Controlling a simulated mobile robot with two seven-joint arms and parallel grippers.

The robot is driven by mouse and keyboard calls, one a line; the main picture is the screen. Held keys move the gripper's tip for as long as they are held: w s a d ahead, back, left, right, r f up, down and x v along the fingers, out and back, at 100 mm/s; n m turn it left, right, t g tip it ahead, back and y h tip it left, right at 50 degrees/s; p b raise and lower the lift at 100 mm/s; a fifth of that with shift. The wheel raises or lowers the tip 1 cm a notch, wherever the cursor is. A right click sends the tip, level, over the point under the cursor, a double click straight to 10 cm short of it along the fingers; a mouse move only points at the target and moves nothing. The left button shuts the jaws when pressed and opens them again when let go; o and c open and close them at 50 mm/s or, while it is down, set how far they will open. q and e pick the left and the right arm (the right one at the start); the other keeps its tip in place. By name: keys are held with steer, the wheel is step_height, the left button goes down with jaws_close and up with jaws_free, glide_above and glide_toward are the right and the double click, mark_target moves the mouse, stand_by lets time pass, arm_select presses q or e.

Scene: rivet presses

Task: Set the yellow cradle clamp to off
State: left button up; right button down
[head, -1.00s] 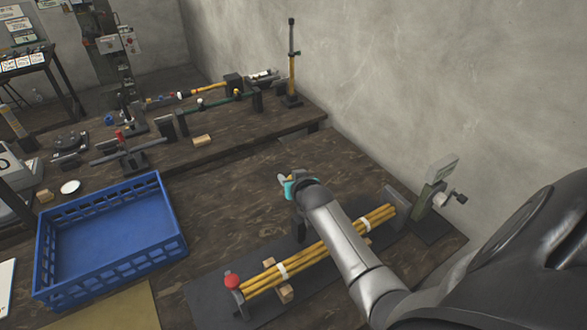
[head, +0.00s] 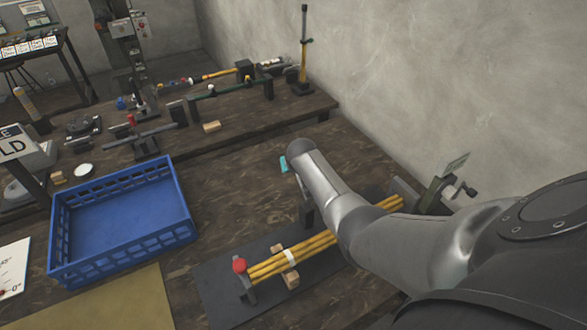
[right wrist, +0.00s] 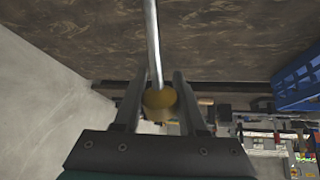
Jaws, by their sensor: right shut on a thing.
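A yellow knob (right wrist: 160,103) on a thin metal rod (right wrist: 152,45) sits between the fingers of my right gripper (right wrist: 159,88) in the right wrist view. The gripper is shut on this knob. In the head view my right arm hides the fingers and the knob. A red knob (head: 240,265) stands at the bundle's left end. My left gripper is not in view.
A blue crate (head: 122,258) stands left of the rods. A crank (head: 462,190) stands at the right end, near the grey wall (head: 440,80). Bars on stands occupy the back bench. The brown tabletop (head: 235,195) between crate and arm is clear.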

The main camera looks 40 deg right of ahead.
steer(key=shift+s+a+f, duration=0.1)
steer(key=shift+s+f, duration=0.25)
steer(key=shift+f, duration=0.15)
steer(key=c, duration=0.8)
jaws_free()
steer(key=o, duration=0.3)
steer(key=shift+w+r, duration=0.2)
steer(key=shift+r, duration=0.15)
steer(key=shift+s+r+p, duration=0.25)
steer(key=shift+r+p, duration=0.15)
steer(key=shift+p, duration=0.05)
steer(key=shift+p+v, duration=2.15)
steer(key=shift+v, duration=4.9)
